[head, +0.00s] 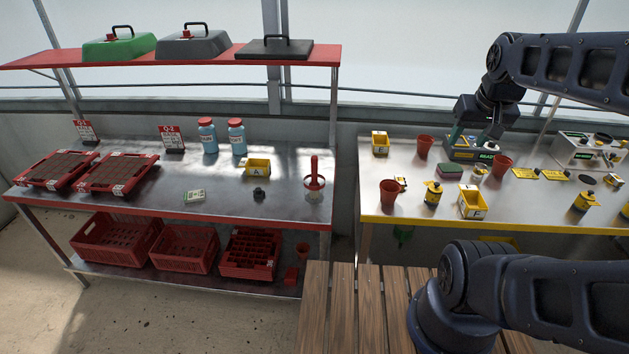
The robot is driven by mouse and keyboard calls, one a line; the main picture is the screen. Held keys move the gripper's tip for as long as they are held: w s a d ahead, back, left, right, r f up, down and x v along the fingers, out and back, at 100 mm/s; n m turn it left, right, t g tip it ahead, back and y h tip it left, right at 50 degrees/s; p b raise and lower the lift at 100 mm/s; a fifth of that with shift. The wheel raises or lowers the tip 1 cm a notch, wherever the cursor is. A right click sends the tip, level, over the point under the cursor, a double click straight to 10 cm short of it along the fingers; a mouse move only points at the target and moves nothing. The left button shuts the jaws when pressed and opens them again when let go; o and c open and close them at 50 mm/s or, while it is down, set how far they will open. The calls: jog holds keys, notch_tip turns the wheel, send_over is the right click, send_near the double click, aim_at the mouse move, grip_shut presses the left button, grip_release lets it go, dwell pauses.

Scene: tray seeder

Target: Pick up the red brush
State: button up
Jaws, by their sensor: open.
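An upright tool with a red handle and a red ring near its base (314,180) stands near the right end of the left metal bench. It is the closest match I see to the red brush, but it is too small to identify surely. My gripper (472,138) hangs from the dark arm at the upper right, over the back of the right bench (350,207).
Left bench: yellow bin A (257,168), black knob-like piece (259,194), blue bottles (208,137), red trays (118,173). A red shelf (170,57) overhangs it. Right bench: terracotta pots (389,193), yellow bins (472,203). A gap separates the benches.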

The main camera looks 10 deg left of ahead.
jog(key=w+a+n+g, duration=0.1)
jog(key=w+a+n, duration=0.55)
jog(key=w, duration=0.55)
jog(key=n+g, duration=0.4)
jog(key=n, duration=1)
send_over(314, 156)
jog(key=f, duration=1.8)
jog(key=shift+s+a+f, duration=0.1)
jog(key=shift+s+f, duration=0.05)
jog(key=shift+s, duration=0.15)
jog(key=shift+a+f+n, duration=0.15)
jog(key=shift+f+n, duration=0.1)
notch_tip(314, 156, down, 4)
jog(key=shift+f, duration=0.2)
jog(key=shift+w+d+f, duration=0.1)
jog(key=shift+d+f, duration=0.05)
jog(key=shift+f, duration=1.4)
jog(key=shift+w+d+f, duration=0.1)
jog(key=shift+d+f, duration=0.05)
jog(key=shift+f, duration=1.4)
grip_shut()
